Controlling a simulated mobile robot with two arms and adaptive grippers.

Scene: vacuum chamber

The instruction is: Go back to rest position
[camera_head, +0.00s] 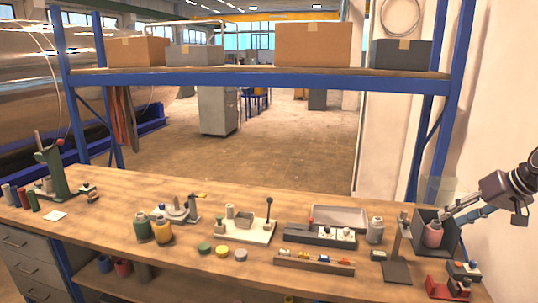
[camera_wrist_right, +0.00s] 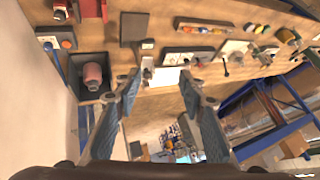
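My right gripper (camera_head: 456,212) comes in from the right in the head view, over the right end of the wooden workbench (camera_head: 120,210). In the right wrist view the gripper (camera_wrist_right: 158,85) has its two fingers wide apart, with nothing between them. A pink bottle (camera_head: 432,236) stands inside a dark open box (camera_head: 450,240), close beside the fingertips in the head view. In the wrist view the bottle (camera_wrist_right: 93,75) lies to the left of the fingers, apart from them. My left gripper is not in view.
A black stand (camera_head: 397,270) and a grey bottle (camera_head: 375,230) are left of the dark box. Red devices (camera_head: 447,288) sit at the front right. A blue-framed shelf (camera_head: 250,80) with several boxes rises behind the bench. A white wall is at right.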

